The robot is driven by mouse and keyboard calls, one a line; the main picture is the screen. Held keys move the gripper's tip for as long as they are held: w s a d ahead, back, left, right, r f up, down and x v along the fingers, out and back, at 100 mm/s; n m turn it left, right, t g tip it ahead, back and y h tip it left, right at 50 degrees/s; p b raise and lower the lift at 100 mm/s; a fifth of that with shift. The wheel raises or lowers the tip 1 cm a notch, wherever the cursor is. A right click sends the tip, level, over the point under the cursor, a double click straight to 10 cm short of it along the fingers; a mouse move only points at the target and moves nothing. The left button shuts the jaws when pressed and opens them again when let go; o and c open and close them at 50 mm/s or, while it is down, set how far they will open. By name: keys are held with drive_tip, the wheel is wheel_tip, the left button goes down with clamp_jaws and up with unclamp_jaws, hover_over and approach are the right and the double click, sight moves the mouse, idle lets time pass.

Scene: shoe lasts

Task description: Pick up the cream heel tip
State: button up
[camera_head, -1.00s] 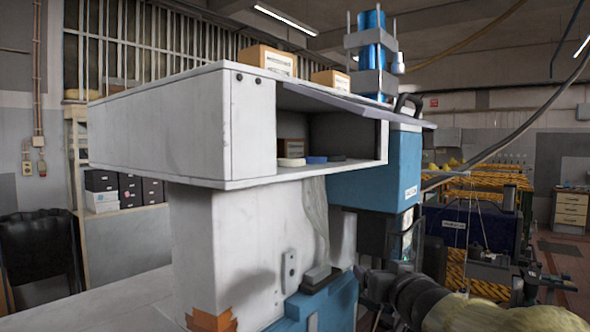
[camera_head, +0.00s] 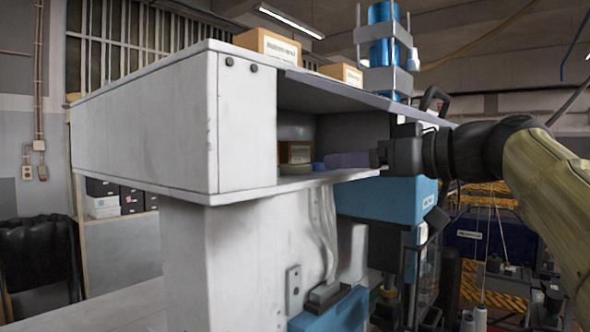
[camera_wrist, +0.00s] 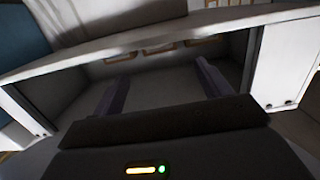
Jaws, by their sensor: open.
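The cream heel tip (camera_head: 297,169) shows as a small pale shape on the floor of the white cabinet's open compartment, near its left side. A blue piece (camera_head: 318,166) lies just right of it. My gripper (camera_head: 335,160) reaches into the compartment from the right, its purple-grey finger pointing left near the blue piece. In the wrist view my two fingers (camera_wrist: 161,78) are spread wide apart with nothing between them. I cannot make out the heel tip in the wrist view.
The compartment has a white floor edge (camera_head: 285,188) and a tilted grey flap (camera_head: 365,97) above my gripper. A small brown box (camera_head: 294,152) stands inside at the back. Labelled boxes (camera_head: 268,44) sit on top. A blue machine body (camera_head: 390,205) is below right.

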drive_tip(key=shift+w+d+h, duration=0.1)
drive_tip(key=shift+h, duration=0.2)
drive_tip(key=p, duration=0.1)
approach(295, 165)
drive_tip(key=x, duration=0.4)
drive_tip(key=shift+w+d+f, duration=0.15)
drive_tip(key=shift+w+f, duration=0.05)
drive_tip(key=shift+w, duration=0.2)
drive_tip(key=x, duration=0.1)
drive_tip(key=p+x, duration=0.1)
drive_tip(key=x, duration=0.1)
drive_tip(key=p+x, duration=0.1)
drive_tip(key=shift+w+a+r, duration=0.2)
drive_tip(key=shift+w+a, duration=0.05)
drive_tip(key=shift+w+a+f, duration=0.1)
drive_tip(key=shift+w+a, duration=0.05)
drive_tip(key=shift+a, duration=0.2)
